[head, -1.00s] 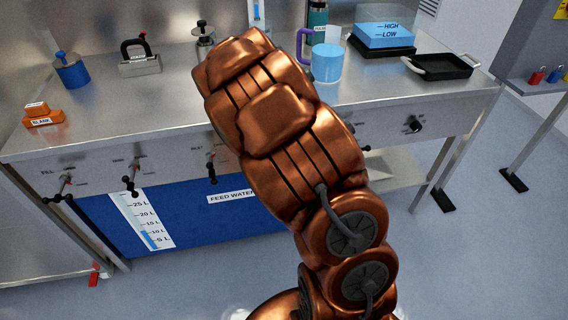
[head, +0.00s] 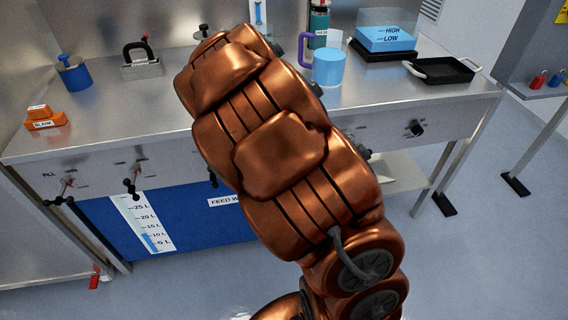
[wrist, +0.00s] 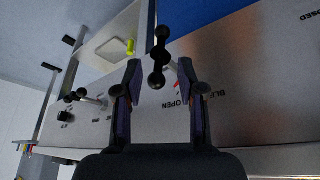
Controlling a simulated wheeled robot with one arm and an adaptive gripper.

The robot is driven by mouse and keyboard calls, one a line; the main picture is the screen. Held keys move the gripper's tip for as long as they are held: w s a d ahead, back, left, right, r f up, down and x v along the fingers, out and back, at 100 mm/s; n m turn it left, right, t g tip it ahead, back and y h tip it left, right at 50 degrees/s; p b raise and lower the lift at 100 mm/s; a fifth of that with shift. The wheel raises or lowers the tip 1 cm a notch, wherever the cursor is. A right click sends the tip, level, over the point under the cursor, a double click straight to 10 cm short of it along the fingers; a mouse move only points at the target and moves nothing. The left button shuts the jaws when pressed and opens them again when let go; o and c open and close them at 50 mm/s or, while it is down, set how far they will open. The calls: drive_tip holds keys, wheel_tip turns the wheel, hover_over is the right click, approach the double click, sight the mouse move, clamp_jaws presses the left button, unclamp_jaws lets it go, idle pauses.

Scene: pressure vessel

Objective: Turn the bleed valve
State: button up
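In the wrist view the bleed valve handle (wrist: 158,62) is a black bar with ball ends on the steel panel, beside the partly hidden "BLEED" and "OPEN" lettering. My gripper (wrist: 160,76) is open, with one finger on each side of the handle's near ball end. I see a gap on both sides, and cannot tell how deep the handle sits between the fingers. A small red mark shows beside the right finger. In the head view my copper arm covers the bleed valve area and my gripper.
Fill (head: 65,190) and drain (head: 132,182) valves sit left on the panel; a third is mostly hidden. A black knob (head: 415,128) is at right. On the counter (head: 180,95) stand a blue mug (head: 328,68), a black pan (head: 443,70) and a blue container (head: 74,75).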

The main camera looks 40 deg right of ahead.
drive_tip(key=shift+v, duration=3)
